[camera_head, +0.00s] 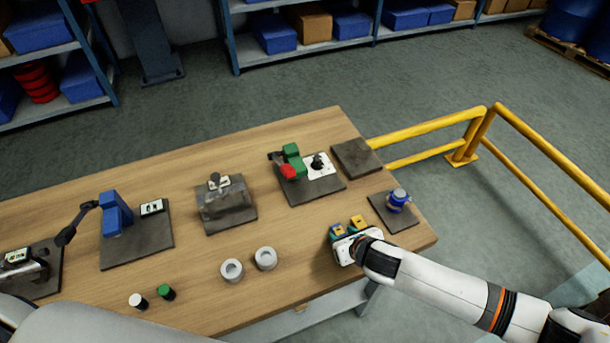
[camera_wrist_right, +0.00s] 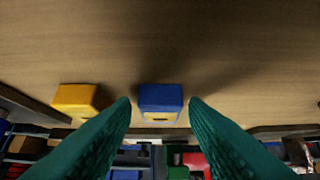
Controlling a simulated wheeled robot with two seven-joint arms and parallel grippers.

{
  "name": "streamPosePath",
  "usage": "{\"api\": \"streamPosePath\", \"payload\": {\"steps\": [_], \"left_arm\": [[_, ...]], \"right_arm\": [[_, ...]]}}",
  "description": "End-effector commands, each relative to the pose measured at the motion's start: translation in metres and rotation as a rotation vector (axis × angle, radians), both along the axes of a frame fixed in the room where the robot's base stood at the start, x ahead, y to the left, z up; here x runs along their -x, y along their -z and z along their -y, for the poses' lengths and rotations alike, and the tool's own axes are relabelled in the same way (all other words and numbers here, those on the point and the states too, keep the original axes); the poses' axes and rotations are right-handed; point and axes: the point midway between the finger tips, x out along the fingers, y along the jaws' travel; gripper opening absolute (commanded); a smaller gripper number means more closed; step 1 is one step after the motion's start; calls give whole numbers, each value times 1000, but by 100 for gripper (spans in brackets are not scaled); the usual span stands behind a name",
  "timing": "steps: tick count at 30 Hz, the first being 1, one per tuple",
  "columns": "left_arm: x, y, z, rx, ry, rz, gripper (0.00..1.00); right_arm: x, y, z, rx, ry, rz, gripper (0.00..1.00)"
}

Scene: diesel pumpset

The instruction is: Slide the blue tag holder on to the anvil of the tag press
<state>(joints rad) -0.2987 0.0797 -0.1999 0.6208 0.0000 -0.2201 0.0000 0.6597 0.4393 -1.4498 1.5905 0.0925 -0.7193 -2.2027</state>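The blue tag holder (camera_wrist_right: 160,98) is a small blue block with a yellow lower face in the right wrist view. It lies between my right gripper's two green fingertips (camera_wrist_right: 160,105), with a gap on each side. That gripper is open. In the head view the blue holder (camera_head: 336,230) is at the table's right end, partly hidden by my right gripper (camera_head: 347,240). A blue press (camera_head: 116,212) with a black lever, which looks like the tag press, stands on a dark mat at the left. Its anvil cannot be made out clearly. My left gripper is out of view.
A yellow block (camera_head: 357,222) is close beside the blue holder; it also shows in the wrist view (camera_wrist_right: 78,97). Two grey rings (camera_head: 265,258) stand mid-table. A green-and-red fixture (camera_head: 291,163), a grey block (camera_head: 226,203) and a blue cylinder (camera_head: 397,200) stand on dark mats. Yellow railing (camera_head: 425,126) borders the right.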

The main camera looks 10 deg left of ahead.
Motion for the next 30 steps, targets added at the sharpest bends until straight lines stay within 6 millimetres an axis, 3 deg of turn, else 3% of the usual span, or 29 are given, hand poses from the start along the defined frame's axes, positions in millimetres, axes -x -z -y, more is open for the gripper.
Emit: {"api": "streamPosePath", "payload": {"steps": [7, 12, 30], "left_arm": [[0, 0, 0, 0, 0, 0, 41], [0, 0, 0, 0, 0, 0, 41], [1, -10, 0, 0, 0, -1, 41]], "right_arm": [[0, 0, 0, -1, 1, 0, 40], [0, 0, 0, -1, 1, 0, 14], [0, -5, -1, -1, 0, -2, 14]]}}
